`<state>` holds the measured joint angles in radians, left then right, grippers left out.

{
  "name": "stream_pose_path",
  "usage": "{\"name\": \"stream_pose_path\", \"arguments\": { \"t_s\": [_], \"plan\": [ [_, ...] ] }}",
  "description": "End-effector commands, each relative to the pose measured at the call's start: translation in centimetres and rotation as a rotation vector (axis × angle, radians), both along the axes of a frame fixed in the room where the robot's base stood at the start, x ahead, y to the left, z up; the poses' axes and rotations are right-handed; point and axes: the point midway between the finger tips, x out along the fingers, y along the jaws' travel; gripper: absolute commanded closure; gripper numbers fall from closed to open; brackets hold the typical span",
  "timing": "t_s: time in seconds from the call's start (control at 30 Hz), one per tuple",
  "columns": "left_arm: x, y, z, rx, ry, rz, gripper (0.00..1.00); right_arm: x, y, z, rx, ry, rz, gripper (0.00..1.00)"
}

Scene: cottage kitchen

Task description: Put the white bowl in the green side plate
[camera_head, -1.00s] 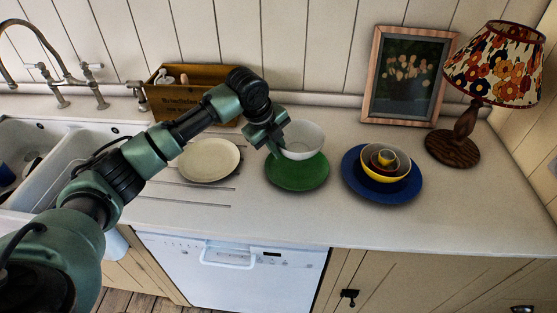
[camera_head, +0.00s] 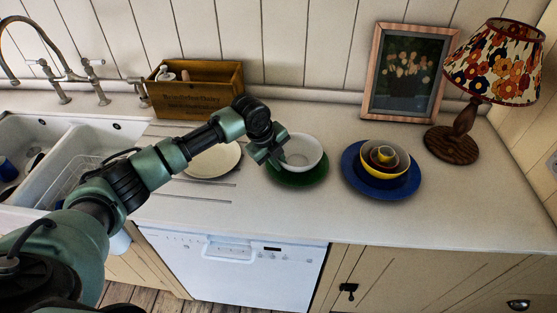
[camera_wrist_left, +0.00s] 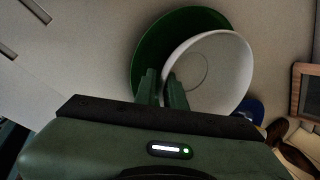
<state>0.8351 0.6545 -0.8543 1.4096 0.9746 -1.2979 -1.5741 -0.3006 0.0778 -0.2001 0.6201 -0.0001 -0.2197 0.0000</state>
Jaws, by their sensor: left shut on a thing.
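The white bowl (camera_head: 302,151) is over the green side plate (camera_head: 299,181) on the counter, upright or nearly so. My left gripper (camera_head: 273,158) is shut on the bowl's left rim. In the left wrist view the gripper (camera_wrist_left: 163,88) has its fingers on either side of the white bowl's (camera_wrist_left: 212,68) wall, and the green side plate (camera_wrist_left: 150,50) shows behind the bowl. I cannot tell whether the bowl's base touches the plate. My right gripper is not in view.
A blue plate (camera_head: 409,187) with stacked bowls (camera_head: 392,174) stands right of the green plate. A cream plate (camera_head: 213,160) lies left, partly behind my arm. A wooden box (camera_head: 195,92), picture frame (camera_head: 407,72) and lamp (camera_head: 462,130) stand at the back. The front counter is clear.

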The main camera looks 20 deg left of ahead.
Motion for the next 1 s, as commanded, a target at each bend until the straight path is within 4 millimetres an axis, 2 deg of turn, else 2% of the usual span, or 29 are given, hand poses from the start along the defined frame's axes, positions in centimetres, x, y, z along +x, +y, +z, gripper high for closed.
{"name": "stream_pose_path", "arguments": {
  "t_s": [0.03, 0.1, 0.4, 0.57, 1.0],
  "plan": [
    [0.0, 0.0, -0.1, 0.000, 0.000, 0.000, 0.84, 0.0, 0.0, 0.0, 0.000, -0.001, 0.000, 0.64],
    [0.0, 0.0, -0.1, 0.000, 0.000, 0.000, 0.68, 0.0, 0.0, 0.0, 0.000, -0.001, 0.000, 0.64],
    [0.0, 0.0, 0.0, 0.000, 0.000, 0.000, 0.68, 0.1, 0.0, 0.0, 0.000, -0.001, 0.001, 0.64],
    [-0.1, 0.2, 1.2, 0.000, -0.002, 0.002, 0.68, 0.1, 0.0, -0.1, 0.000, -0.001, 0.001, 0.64],
    [-2.9, 1.7, 9.4, 0.000, -0.004, 0.000, 0.68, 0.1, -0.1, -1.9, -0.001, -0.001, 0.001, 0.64]
  ]
}}
